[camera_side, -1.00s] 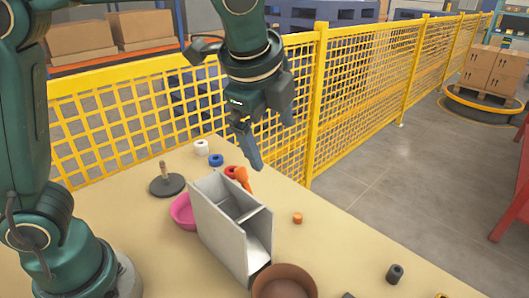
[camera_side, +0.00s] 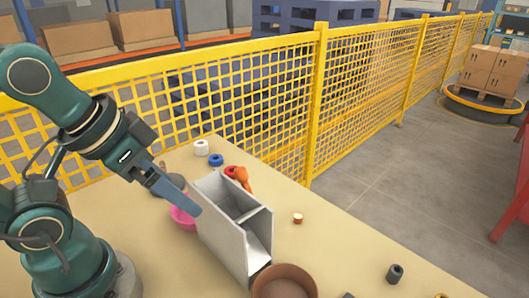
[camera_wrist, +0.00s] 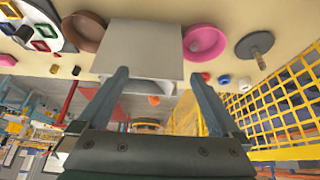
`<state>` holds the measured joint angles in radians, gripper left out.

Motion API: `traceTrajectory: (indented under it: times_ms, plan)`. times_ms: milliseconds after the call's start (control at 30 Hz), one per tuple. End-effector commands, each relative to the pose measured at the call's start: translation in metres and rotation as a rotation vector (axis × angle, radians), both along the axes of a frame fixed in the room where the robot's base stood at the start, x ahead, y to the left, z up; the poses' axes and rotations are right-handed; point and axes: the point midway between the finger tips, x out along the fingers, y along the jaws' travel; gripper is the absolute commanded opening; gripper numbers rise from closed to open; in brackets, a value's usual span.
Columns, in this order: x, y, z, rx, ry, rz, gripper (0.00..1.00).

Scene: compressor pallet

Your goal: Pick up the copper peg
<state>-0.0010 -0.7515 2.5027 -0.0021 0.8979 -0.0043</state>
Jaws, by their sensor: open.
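The copper peg (camera_side: 297,218), a short copper-coloured cylinder, stands on the table to the right of a grey open bin (camera_side: 221,229) in the side view. My gripper (camera_side: 190,198) is open and empty. It is on the opposite side of the bin from the peg, tilted down toward the bin and above the pink bowl (camera_side: 184,217). In the wrist view my two fingers (camera_wrist: 160,82) are spread apart with the bin (camera_wrist: 145,45) between and beyond them. I cannot identify the peg surely in the wrist view; a small orange thing (camera_wrist: 154,100) shows past the bin.
A brown bowl (camera_side: 285,283) stands in front of the bin. An orange object (camera_side: 243,178), a red ring (camera_side: 230,171), a blue ring (camera_side: 216,159) and a white ring (camera_side: 201,147) lie behind it. A dark cylinder (camera_side: 395,273) stands at right. A yellow fence (camera_side: 314,100) borders the table.

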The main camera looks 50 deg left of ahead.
Motion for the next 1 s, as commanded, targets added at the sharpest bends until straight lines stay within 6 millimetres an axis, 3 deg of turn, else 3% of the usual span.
traceTrajectory:
  times_ms: [233, 267, 333, 367, 767, 867, 1000]
  plan:
    - [0.0, 0.0, 0.0, 0.003, 0.001, -0.003, 1.0]
    - [0.0, 0.0, 0.0, 0.003, 0.001, -0.004, 0.92]
    - [0.0, 0.0, 0.0, 0.003, 0.001, -0.004, 0.66]
    - [0.0, 0.0, 0.0, 0.003, 0.001, -0.004, 0.59]
    - [0.004, 0.0, 0.002, -0.026, -0.02, 0.049, 0.59]
    - [0.027, -0.008, 0.022, -0.157, -0.141, 0.178, 0.59]
    - [0.085, -0.025, 0.102, -0.547, -0.425, 0.433, 0.59]
